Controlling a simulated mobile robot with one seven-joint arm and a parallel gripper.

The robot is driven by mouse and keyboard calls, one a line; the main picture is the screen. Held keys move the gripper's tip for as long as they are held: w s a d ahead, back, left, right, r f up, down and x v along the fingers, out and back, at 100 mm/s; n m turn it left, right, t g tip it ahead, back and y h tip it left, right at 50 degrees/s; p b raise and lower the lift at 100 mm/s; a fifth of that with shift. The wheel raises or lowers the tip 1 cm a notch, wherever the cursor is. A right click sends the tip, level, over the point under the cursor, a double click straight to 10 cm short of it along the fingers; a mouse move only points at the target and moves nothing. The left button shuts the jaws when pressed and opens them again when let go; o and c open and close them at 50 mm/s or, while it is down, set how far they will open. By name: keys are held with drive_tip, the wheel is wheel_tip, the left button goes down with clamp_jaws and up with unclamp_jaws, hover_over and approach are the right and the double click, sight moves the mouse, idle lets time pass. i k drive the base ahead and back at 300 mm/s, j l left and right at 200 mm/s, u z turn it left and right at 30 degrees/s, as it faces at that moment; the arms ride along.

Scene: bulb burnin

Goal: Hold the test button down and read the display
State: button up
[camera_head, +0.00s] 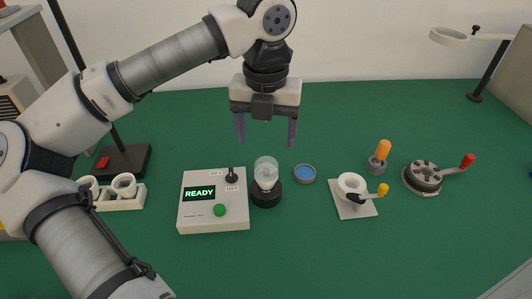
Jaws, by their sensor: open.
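A white test box (228,225) sits on the green table, left of the middle. Its dark display (199,193) reads READY in green letters. A round green button (219,210) sits on the box's top face, right of and below the display. A small black switch or knob (232,175) stands at the box's upper right. A clear glass bulb (266,168) stands upright on a black round base (267,196) beside the box. My gripper (266,143) hangs above and behind the bulb, pointing down, with its two fingers apart and nothing between them.
A blue-topped disc (305,173), a white cup-like fixture with a yellow knob (352,207), an orange-handled tool (382,152) and a round fixture with a red-knobbed lever (423,177) stand rightward. A white holder with rings (121,201) is left. The front middle is clear.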

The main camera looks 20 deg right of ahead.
sight(219, 211)
drive_tip(key=k, duration=1)
